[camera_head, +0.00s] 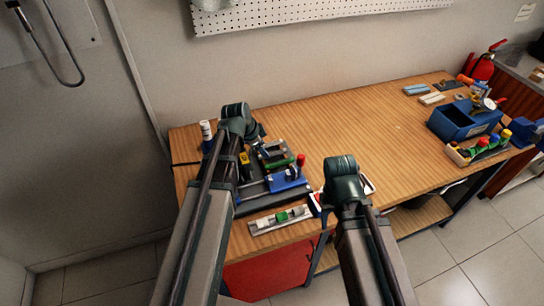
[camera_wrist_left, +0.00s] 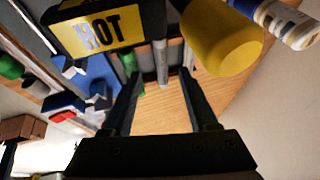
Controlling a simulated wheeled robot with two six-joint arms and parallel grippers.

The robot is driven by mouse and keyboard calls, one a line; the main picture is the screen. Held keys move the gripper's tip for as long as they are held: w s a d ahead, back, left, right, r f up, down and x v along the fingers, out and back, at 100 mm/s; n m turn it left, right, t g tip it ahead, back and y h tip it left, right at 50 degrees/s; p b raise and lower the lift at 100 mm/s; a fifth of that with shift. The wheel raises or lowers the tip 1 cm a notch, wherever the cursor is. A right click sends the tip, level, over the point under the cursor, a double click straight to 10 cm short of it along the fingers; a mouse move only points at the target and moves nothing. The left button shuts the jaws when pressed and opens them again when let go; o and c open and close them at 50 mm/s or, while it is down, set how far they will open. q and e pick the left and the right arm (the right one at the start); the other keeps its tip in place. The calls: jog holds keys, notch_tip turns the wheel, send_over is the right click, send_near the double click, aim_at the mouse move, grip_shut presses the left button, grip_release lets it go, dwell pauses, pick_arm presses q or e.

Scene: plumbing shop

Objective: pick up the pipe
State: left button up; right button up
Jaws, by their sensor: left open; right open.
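A slim grey pipe (camera_wrist_left: 161,62) shows in the left wrist view, beyond and between the fingertips of my left gripper (camera_wrist_left: 161,76). The gripper is open, with its two dark fingers apart. I cannot tell whether they touch the pipe. In the head view my left wrist hides that gripper and the pipe. My right gripper (camera_head: 342,190) is over the front edge of the bench, mostly hidden by its own wrist. It is open, and I see nothing held in it.
A black block with a yellow HOT label (camera_wrist_left: 103,32) and a yellow rounded part (camera_wrist_left: 222,40) flank the left fingers. A white bottle (camera_head: 206,133) stands at the bench's left end. A blue bin (camera_head: 466,119) is at the right. The bench middle (camera_head: 370,120) is clear.

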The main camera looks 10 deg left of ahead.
aim_at(272, 154)
pick_arm(q)
jog(key=b+x, duration=0.4)
jog(key=x, duration=0.1)
jog(key=shift+a+f, duration=0.15)
grip_shut()
